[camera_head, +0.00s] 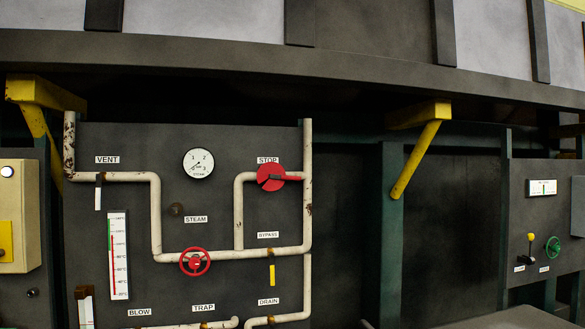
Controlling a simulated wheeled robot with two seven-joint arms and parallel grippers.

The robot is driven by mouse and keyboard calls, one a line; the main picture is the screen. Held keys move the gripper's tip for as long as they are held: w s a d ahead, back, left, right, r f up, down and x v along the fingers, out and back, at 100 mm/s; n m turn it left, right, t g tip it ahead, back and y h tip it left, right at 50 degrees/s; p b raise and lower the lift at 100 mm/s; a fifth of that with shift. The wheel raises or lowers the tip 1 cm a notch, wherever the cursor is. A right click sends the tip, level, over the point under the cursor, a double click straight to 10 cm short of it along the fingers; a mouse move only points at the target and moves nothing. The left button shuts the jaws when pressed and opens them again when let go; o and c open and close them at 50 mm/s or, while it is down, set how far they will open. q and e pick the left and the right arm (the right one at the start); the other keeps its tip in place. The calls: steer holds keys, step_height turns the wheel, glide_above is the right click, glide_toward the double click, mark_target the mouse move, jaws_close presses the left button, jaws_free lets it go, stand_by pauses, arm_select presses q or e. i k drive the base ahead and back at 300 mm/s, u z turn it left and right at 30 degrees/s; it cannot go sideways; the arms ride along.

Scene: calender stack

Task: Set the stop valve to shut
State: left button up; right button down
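The stop valve (270,177) is a red round part on the upper right of the dark pipe panel, just below a white STOP label (268,160). A red lever on it reaches to the right, roughly level, along the short white pipe. I cannot read from this view whether the valve is open or shut. Neither of my grippers shows in the head view.
A red handwheel (195,262) sits on the lower white pipe, with a yellow drain handle (272,274) to its right. A gauge (199,163) is left of the stop valve. Yellow brackets (419,150) jut out under the dark beam (300,62).

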mark_target(280, 176)
steer(key=u, duration=0.6)
steer(key=i, duration=2.05)
steer(key=z, duration=0.75)
